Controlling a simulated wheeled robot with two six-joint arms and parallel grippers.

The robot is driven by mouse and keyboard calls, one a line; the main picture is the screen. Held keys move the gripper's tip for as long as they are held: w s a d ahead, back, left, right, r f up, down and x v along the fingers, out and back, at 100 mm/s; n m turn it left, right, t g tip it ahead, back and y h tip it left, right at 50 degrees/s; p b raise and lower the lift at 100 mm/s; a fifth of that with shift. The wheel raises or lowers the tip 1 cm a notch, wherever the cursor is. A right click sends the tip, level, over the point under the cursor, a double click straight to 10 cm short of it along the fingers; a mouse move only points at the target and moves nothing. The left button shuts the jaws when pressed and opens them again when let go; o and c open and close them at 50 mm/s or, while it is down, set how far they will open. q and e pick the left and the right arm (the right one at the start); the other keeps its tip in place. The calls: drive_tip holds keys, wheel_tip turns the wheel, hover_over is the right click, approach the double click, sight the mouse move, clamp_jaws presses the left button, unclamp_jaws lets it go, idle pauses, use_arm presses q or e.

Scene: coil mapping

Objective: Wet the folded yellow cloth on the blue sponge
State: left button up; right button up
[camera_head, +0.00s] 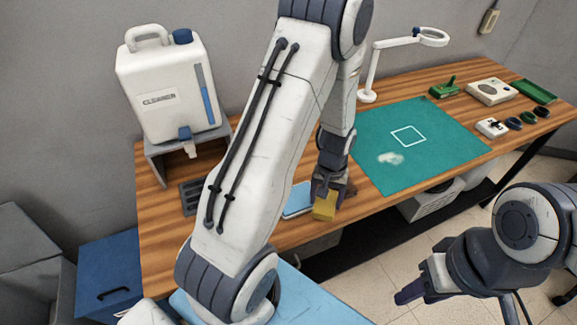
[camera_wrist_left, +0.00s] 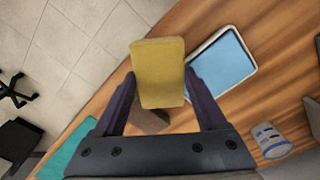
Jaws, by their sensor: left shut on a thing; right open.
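My left gripper (camera_head: 325,190) is shut on the folded yellow cloth (camera_head: 324,206), a small thick block that hangs from the fingertips near the table's front edge. In the left wrist view the yellow cloth (camera_wrist_left: 159,73) is between the two fingers of my left gripper (camera_wrist_left: 160,90). The blue sponge (camera_head: 297,200) lies in a pale-rimmed tray just left of the cloth; my arm hides part of it. My right gripper (camera_head: 421,280) is open and empty, out over the floor.
A cleaner jug (camera_head: 165,95) stands on a grey stand at the table's left end. A green mat (camera_head: 440,160) with a white square outline and a pale smudge (camera_head: 390,158) lies mid-table. A magnifier lamp (camera_head: 374,70) and small devices stand at the back and right.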

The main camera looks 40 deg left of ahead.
use_arm(q)
drive_tip(key=a+r+n, duration=0.4)
drive_tip(key=a+n, duration=0.5)
drive_tip(key=n, duration=0.7)
drive_tip(key=f+b, duration=0.4)
drive_tip(key=f, duration=0.1)
drive_tip(key=shift+s+a+f+b, duration=0.1)
drive_tip(key=shift+s+f+b, duration=0.1)
drive_tip(key=shift+f+b, duration=0.1)
drive_tip(key=shift+f+b, duration=0.35)
drive_tip(key=shift+f, duration=0.15)
drive_tip(key=shift+n, duration=0.3)
idle(0.9)
wheel_tip(320, 180, up, 7)
drive_tip(key=p, duration=0.6)
idle(0.7)
